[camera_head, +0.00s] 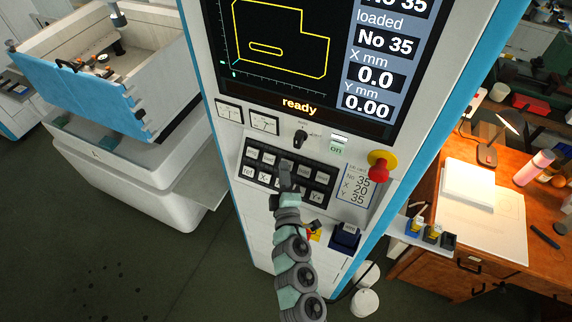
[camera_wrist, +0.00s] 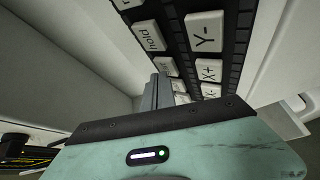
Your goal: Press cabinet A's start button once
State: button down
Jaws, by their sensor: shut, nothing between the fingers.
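A cabinet with a blue-edged pale front (camera_head: 218,60) fills the middle of the head view; no letter A shows on it. Its dark keypad (camera_head: 242,163) has two rows of light keys. No start label can be read in either view. In the wrist view a "hold" key (camera_wrist: 150,36), a "Y-" key (camera_wrist: 206,32) and an "X+" key (camera_wrist: 208,70) are legible. My gripper (camera_head: 286,168) is shut and empty, its tips at the keypad's middle keys, which they partly hide. The tips also show in the wrist view (camera_wrist: 158,84); whether they touch a key cannot be told.
The screen (camera_head: 290,50) reads "ready". A red emergency knob (camera_head: 379,168), a rotary switch (camera_head: 300,138) and a card (camera_head: 355,185) surround the keypad. A small shelf with coloured blocks (camera_head: 432,233) juts out right, before a wooden desk (camera_head: 480,245). An open tank (camera_head: 100,85) stands left.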

jog(key=shift+w+d+f, duration=0.1)
jog(key=shift+w+f, duration=0.05)
dwell(0.6)
jog(key=shift+s+a+r, duration=0.25)
jog(key=shift+s+r, duration=0.25)
jog(key=shift+s, duration=0.05)
jog(key=s+r, duration=0.1)
jog(key=s+a+r+p, duration=0.1)
jog(key=s+a+r, duration=0.1)
jog(key=shift+s, duration=0.35)
dwell(0.8)
